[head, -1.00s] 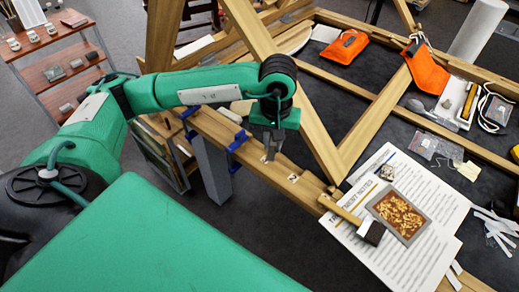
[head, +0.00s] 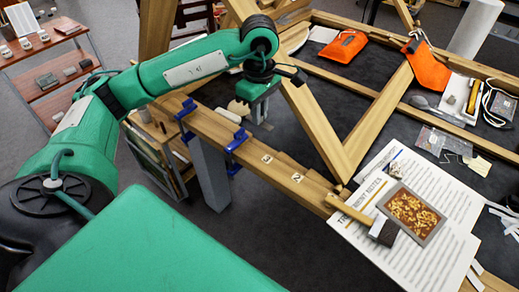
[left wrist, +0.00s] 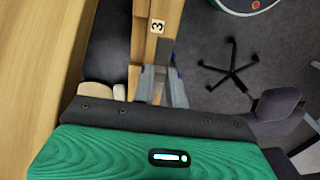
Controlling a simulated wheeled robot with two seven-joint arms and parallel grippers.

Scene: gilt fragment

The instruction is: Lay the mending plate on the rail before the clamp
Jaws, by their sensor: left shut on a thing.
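The wooden rail (head: 225,132) runs diagonally across the middle of the head view, with two blue clamps (head: 238,140) on it and small numbered tiles along its top. My left gripper (head: 263,119) is above and behind the rail, close to the nearer clamp. It is shut on a narrow grey strip, which looks like the mending plate (left wrist: 166,50). In the left wrist view the strip sticks out past the fingertips (left wrist: 162,88), near a tile marked 3 (left wrist: 157,26). The fingers hide part of the strip. My right gripper is not in view.
A slanted wooden brace (head: 312,130) rises beside my gripper. Orange pouches (head: 427,67) lie farther back. A shelf cart (head: 55,65) stands at left.

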